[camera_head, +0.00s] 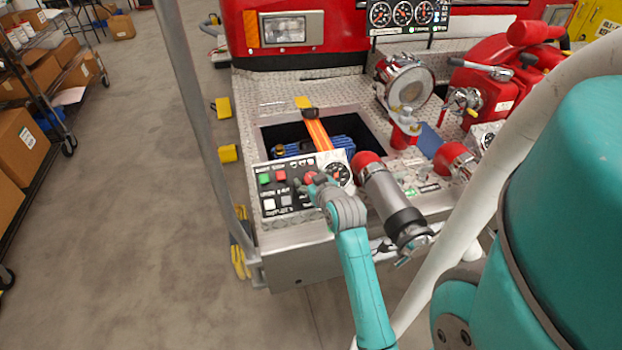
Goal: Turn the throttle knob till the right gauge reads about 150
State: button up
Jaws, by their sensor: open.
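A red knob (311,177) sits on the black-and-white control panel (268,190) on the truck's bumper; it looks like the throttle knob. My gripper (310,183) is open right at this knob, with its fingers close around it. I cannot tell whether they touch it, and the gripper hides part of it. Three round gauges stand in a row on a black panel at the top. The right gauge (424,12) has a dark face and a light rim; its reading is too small to make out.
A small round gauge (337,173) and a red-ended pipe (385,195) stand close to the right of my gripper. A grey post (200,110) rises left of the bumper. Behind the panel is an open well with orange hose (318,133).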

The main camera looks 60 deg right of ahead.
jog(key=shift+c, duration=0.3)
jog(key=c, duration=1.1)
jog(key=shift+m+g+h, duration=0.3)
jog(key=shift+m, duration=0.2)
jog(key=m+g+h, duration=0.1)
jog(key=m, duration=0.2)
jog(key=m+g, duration=0.2)
jog(key=m, duration=0.1)
jog(key=shift+w+m+h, duration=0.1)
jog(key=shift+m+h, duration=0.2)
jog(key=shift+h, duration=0.1)
jog(key=m+g, duration=0.5)
jog(key=m, duration=0.2)
jog(key=shift+s, duration=0.2)
